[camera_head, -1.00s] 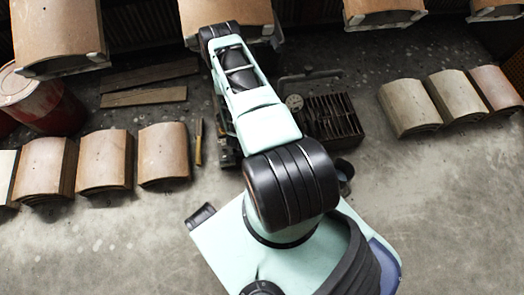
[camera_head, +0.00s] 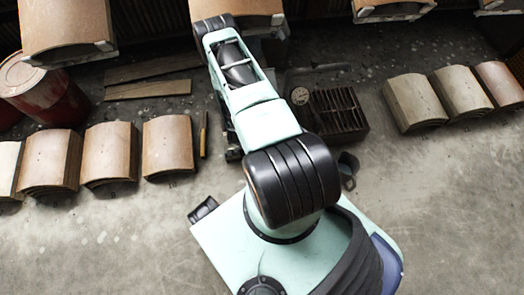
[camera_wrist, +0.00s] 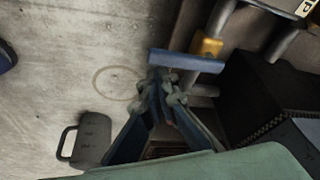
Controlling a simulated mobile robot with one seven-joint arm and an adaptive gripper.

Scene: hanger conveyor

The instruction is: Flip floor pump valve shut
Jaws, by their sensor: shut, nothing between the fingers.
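In the wrist view, a flat blue bar (camera_wrist: 186,60), apparently the valve's lever, lies crosswise beside a brass-coloured fitting (camera_wrist: 207,46) on a grey pipe. My gripper (camera_wrist: 168,88) is shut and empty, its tips right at the near side of the blue bar. I cannot tell whether they touch it. In the head view, a pump part with a round gauge (camera_head: 300,97) and a grey pipe (camera_head: 318,68) show right of my arm. My arm hides the valve and gripper there.
A dark slatted grate (camera_head: 340,110) and a dark mug (camera_head: 347,170) stand right of my arm; the mug (camera_wrist: 92,138) also shows in the wrist view. Tile stacks (camera_head: 168,146) stand left, others (camera_head: 414,100) right. A red drum (camera_head: 45,95) is far left. The front floor is clear.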

